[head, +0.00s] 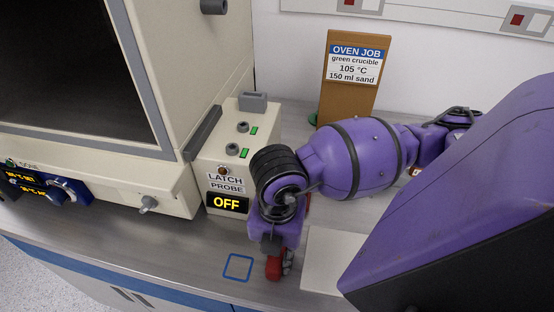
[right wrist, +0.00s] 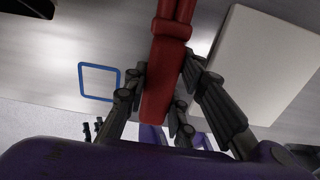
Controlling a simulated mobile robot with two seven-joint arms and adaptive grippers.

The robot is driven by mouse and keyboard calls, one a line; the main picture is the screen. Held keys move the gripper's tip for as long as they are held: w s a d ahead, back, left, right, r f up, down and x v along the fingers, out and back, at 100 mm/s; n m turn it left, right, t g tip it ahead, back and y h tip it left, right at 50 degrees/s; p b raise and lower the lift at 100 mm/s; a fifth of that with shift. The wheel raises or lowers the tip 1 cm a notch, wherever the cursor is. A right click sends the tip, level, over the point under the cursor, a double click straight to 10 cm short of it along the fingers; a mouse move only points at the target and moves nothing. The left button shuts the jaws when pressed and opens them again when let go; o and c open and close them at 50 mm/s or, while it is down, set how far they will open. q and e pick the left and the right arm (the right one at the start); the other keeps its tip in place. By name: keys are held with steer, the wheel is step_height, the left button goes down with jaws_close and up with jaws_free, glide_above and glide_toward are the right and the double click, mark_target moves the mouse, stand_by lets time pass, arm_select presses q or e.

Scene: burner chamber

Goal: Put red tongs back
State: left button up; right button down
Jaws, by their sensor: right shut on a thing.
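The red tongs (right wrist: 174,30) run between the fingers of my right gripper (right wrist: 165,85) in the right wrist view. The gripper is shut on them, and their far end runs out of the top of that view. In the head view my right gripper (head: 277,256) hangs near the bench's front edge, and only a small red part of the tongs (head: 273,269) shows below it. My arm hides the rest. A blue square outline (head: 238,267) lies on the bench just left of the gripper. My left gripper is not in view.
A pale flat board (head: 322,265) lies right of the gripper. A latch probe box (head: 227,178) reading OFF stands behind it, beside the large oven (head: 165,182) at left. A brown stand with an oven job card (head: 355,66) is at the back.

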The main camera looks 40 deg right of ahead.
steer(key=shift+f, duration=0.25)
steer(key=c, duration=1.4)
jaws_free()
steer(key=shift+r, duration=0.1)
